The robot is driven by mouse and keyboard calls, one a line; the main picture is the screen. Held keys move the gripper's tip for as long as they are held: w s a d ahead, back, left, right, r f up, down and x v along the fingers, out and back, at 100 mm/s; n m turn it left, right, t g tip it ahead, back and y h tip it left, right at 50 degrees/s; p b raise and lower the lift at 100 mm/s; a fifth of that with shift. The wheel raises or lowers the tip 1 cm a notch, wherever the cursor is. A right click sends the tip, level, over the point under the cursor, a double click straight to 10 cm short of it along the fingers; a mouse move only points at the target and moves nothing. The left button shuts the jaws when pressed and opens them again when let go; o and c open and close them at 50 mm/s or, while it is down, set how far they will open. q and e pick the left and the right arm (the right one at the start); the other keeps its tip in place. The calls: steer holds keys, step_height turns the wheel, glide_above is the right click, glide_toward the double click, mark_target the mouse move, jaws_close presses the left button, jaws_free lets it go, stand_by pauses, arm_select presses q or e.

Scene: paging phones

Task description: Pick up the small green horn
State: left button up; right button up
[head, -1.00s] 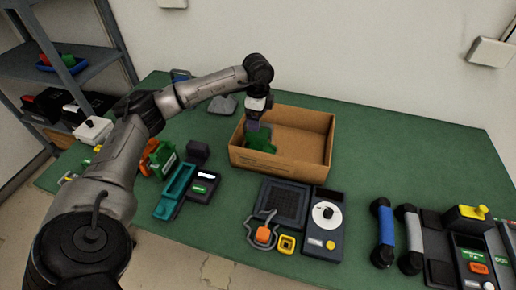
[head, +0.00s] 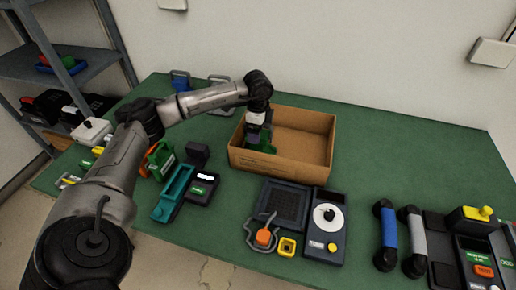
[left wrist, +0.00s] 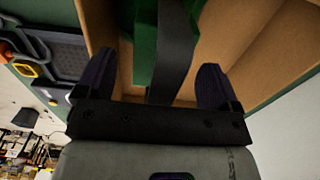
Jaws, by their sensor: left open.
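A green thing (head: 268,147), which looks like the small green horn, is inside the open cardboard box (head: 322,150) at its left side. My left gripper (head: 257,133) points down into that side of the box and hides part of it. In the left wrist view the open fingers (left wrist: 155,78) stand on either side of a dark grey part (left wrist: 175,48). The green body (left wrist: 145,38) shows beside and behind this part. There is a visible gap at the right finger; contact at the left finger cannot be told. My right gripper is not in view.
Around the box on the green table (head: 400,140) lie a teal tray (head: 174,193), a dark device with a white dial (head: 325,225), and blue (head: 386,235) and grey (head: 413,242) handsets. A shelf (head: 75,65) stands at the left. The table right of the box is clear.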

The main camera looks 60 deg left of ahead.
arm_select(q)
steer(key=shift+f, duration=0.2)
stand_by(0.5)
steer(key=shift+c, duration=0.5)
steer(key=c, duration=1.5)
